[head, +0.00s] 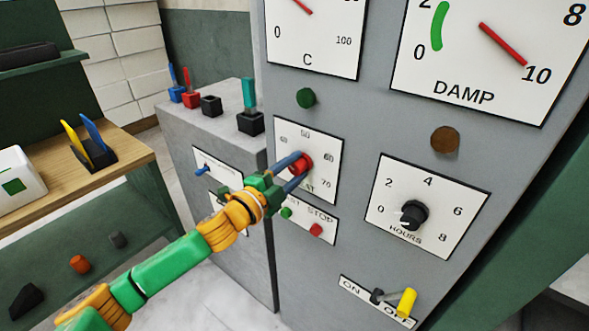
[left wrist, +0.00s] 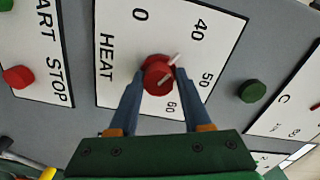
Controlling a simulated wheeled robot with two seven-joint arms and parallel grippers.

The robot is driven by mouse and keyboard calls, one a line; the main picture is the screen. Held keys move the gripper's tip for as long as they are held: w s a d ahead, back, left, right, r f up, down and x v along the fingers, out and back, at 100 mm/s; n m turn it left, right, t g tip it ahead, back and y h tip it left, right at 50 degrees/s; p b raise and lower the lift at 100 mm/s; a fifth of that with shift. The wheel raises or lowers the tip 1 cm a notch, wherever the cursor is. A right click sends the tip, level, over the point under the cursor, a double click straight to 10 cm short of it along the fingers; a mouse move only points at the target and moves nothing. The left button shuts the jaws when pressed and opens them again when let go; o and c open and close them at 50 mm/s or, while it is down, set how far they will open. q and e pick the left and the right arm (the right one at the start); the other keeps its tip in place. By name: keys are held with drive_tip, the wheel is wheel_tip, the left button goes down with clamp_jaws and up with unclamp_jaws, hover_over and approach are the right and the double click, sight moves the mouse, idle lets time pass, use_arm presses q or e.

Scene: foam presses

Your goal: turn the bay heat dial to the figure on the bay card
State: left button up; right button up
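The red heat dial (head: 300,163) sits on a white scale plate on the grey press front. It also shows in the left wrist view (left wrist: 157,78), where its white pointer aims up and right, roughly toward the 40. My left gripper (head: 296,168) has its two blue fingers on either side of the dial, seemingly touching it. The fingers also show in the left wrist view (left wrist: 160,80). The dial and fingers hide part of the scale in the head view. I cannot see a bay card I can read. My right gripper is not in view.
Below the heat scale is a start-stop plate with a green button (head: 286,212) and a red button (head: 316,230). An hours dial (head: 413,214) and a yellow-tipped switch (head: 406,302) are to the right. A lower grey cabinet stands left; wooden bench further left.

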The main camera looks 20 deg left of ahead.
use_arm(q)
drive_tip(key=shift+o, duration=1.3)
drive_tip(key=shift+w, duration=0.1)
drive_tip(key=shift+f, duration=0.1)
drive_tip(key=shift+s, duration=0.2)
drive_tip(key=b+v, duration=0.3)
drive_tip(key=v, duration=0.3)
drive_tip(key=shift+s, duration=0.35)
drive_tip(key=shift+a, duration=0.1)
